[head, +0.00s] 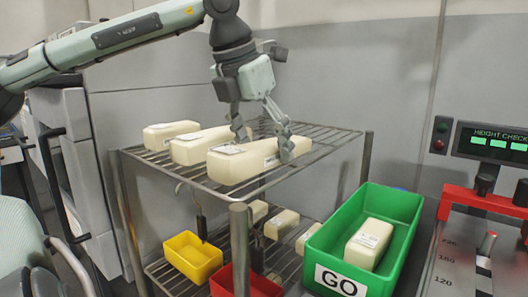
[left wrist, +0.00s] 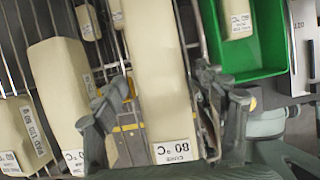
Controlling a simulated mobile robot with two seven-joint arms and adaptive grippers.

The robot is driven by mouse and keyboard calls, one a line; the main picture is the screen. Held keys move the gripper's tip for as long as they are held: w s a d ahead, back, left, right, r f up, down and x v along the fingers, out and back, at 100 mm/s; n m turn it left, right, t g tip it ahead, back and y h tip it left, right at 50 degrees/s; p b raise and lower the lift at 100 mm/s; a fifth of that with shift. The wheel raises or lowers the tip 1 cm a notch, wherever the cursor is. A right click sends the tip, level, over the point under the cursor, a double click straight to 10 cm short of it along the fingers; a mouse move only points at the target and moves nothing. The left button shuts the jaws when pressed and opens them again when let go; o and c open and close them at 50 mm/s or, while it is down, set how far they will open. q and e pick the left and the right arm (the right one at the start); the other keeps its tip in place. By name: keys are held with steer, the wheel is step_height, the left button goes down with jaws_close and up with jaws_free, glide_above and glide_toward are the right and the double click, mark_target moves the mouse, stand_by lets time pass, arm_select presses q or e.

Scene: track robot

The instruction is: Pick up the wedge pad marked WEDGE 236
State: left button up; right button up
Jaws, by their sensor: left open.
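Several cream wedge pads lie on the wire rack's top shelf. The nearest pad (head: 240,165) is long, with white labels on its top and side; I cannot make out WEDGE 236 on any pad. My left gripper (head: 264,142) is open at this nearest pad, its fingers pointing down. In the left wrist view, a pad (left wrist: 158,70) labelled 80 °C lies between the spread fingers of the gripper (left wrist: 158,108). I cannot tell whether they touch it. Two more pads, the middle one (head: 198,146) and the far one (head: 168,134), lie to the left. My right gripper is not in view.
The wire rack (head: 185,181) has smaller pads (head: 282,223) on its lower shelf, with a yellow bin (head: 192,258) and a red bin (head: 250,284). A green crate (head: 405,208) marked GO holds one pad (head: 369,243). A height check station (head: 492,142) stands at the right.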

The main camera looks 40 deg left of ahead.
arm_select(q)
steer(key=shift+c, duration=0.4)
steer(key=c, duration=1.2)
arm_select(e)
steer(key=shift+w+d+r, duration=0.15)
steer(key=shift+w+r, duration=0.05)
